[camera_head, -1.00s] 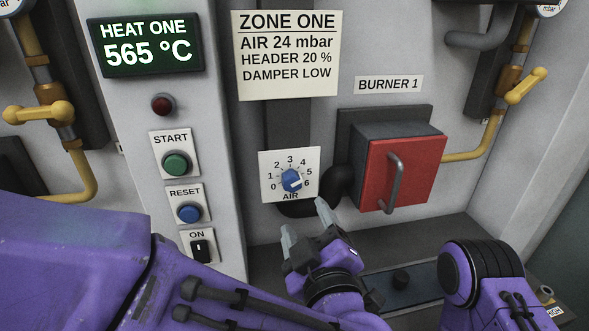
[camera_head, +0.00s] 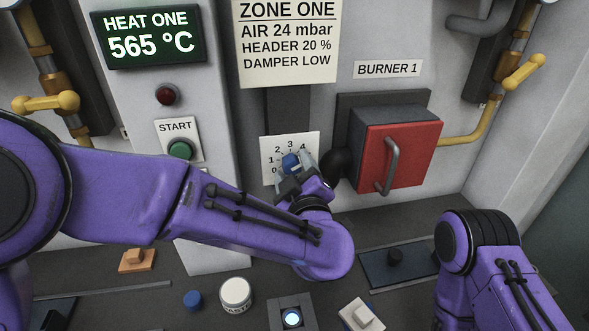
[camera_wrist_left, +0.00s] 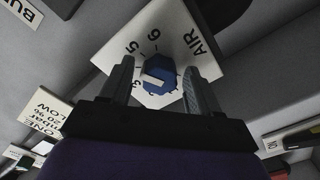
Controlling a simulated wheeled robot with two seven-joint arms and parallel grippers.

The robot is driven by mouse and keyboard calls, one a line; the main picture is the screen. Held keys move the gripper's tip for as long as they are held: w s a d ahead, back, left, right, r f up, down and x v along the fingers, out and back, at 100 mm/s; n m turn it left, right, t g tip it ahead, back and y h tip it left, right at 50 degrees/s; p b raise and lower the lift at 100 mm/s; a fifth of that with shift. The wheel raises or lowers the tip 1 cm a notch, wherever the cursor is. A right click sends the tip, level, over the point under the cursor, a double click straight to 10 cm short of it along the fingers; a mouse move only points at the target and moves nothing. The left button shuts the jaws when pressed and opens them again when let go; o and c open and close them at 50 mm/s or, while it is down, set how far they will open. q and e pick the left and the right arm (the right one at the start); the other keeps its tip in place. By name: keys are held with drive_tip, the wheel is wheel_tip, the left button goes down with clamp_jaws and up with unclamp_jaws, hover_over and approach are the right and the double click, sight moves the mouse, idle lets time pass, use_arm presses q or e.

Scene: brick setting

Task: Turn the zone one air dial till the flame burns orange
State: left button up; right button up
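The air dial is a blue knob (camera_head: 291,161) on a white plate (camera_head: 268,148) numbered around it, below the ZONE ONE card (camera_head: 287,73). My left gripper (camera_head: 294,176) is at the dial with its fingers apart. In the left wrist view the blue knob (camera_wrist_left: 159,80) with its white mark sits between the two fingertips (camera_wrist_left: 158,82); a gap shows on the left, and contact on the right is unclear. The burner's red door (camera_head: 403,155) is shut and no flame shows. My right arm is at the lower right, its gripper out of view.
A black ball-ended lever (camera_head: 335,163) is close to the dial's right. The HEAT ONE display (camera_head: 150,39) reads 565 °C. The ledge below holds a white jar (camera_head: 235,295), a blue cap (camera_head: 193,300) and a lit square unit (camera_head: 291,317).

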use_arm(q)
drive_tip(key=c, duration=0.8)
drive_tip(key=n+b, duration=0.3)
drive_tip(key=shift+f, duration=0.2)
drive_tip(key=shift+r+n+b, duration=0.15)
drive_tip(key=shift+n+b, duration=1.3)
drive_tip(key=shift+n, duration=0.45)
drive_tip(key=shift+r, duration=0.1)
drive_tip(key=o, duration=1)
drive_tip(key=shift+o, duration=0.2)
